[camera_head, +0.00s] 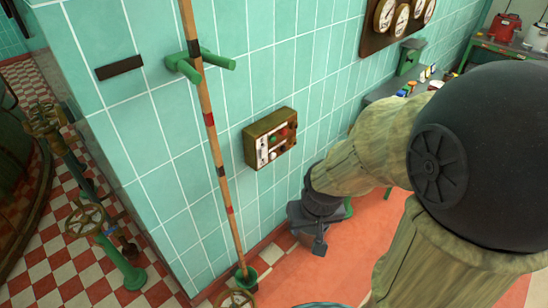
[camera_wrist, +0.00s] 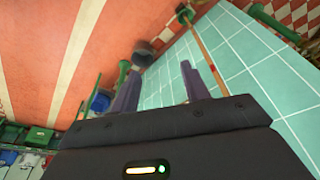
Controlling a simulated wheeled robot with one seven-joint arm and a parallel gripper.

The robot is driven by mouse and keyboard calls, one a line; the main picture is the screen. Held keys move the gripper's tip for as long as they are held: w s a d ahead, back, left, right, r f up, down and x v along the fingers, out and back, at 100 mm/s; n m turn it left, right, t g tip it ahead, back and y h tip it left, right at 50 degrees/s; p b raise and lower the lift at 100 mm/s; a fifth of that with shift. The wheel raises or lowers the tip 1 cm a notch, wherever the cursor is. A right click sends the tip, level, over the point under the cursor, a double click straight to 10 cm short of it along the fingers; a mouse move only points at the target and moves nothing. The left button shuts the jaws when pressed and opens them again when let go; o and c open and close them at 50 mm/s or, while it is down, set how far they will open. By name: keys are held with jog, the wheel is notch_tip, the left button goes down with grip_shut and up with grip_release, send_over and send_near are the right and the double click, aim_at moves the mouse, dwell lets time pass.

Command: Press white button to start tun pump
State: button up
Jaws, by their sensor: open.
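A box with a brass-coloured case (camera_head: 257,131) is mounted on the green tiled wall. Its face has a pale panel and small red, green and white controls; the white button (camera_head: 272,156) is low on the face and too small to make out clearly. My gripper (camera_head: 319,245) hangs to the right of and below the box, apart from it. In the wrist view my gripper (camera_wrist: 158,88) has its two fingers spread, with nothing between them. The box cannot be made out in the wrist view.
A long wooden pole (camera_head: 217,140) leans by a green wall bracket (camera_head: 183,66), left of the box. Gauges (camera_head: 401,20) hang on a board above. A bench with small coloured items (camera_head: 411,88) stands at the right, partly behind my arm. Red floor (camera_head: 355,245) lies open below.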

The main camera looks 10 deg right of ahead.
grip_shut()
dwell(1.6)
